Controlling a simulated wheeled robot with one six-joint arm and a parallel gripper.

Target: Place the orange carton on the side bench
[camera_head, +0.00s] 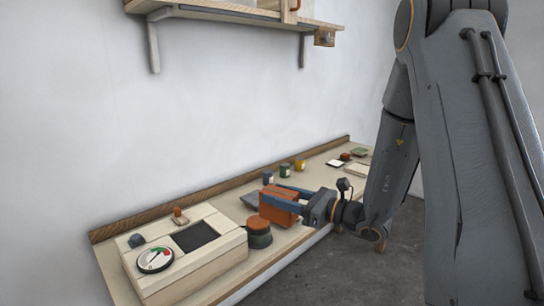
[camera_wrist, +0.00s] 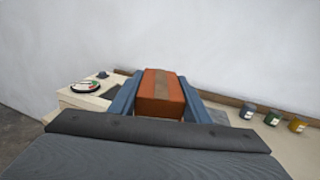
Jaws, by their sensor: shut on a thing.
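The orange carton (camera_head: 279,206) is a small box with a brown tape strip along its top. It also shows in the wrist view (camera_wrist: 160,95), between the two blue fingers. My gripper (camera_head: 287,202) is shut on the carton from both sides. The side bench (camera_head: 125,289) is a long pale wooden bench along the wall, with a brown back strip. The carton is over the middle of the bench, just behind a dark round thing with an orange-brown top. I cannot tell whether its underside touches the bench.
A pale box with a dial (camera_head: 190,258) stands at the bench's near left end. The round dark thing (camera_head: 259,235) is close beside the carton. Several small jars (camera_head: 284,170) stand near the back strip. A wall shelf (camera_head: 235,12) hangs above.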

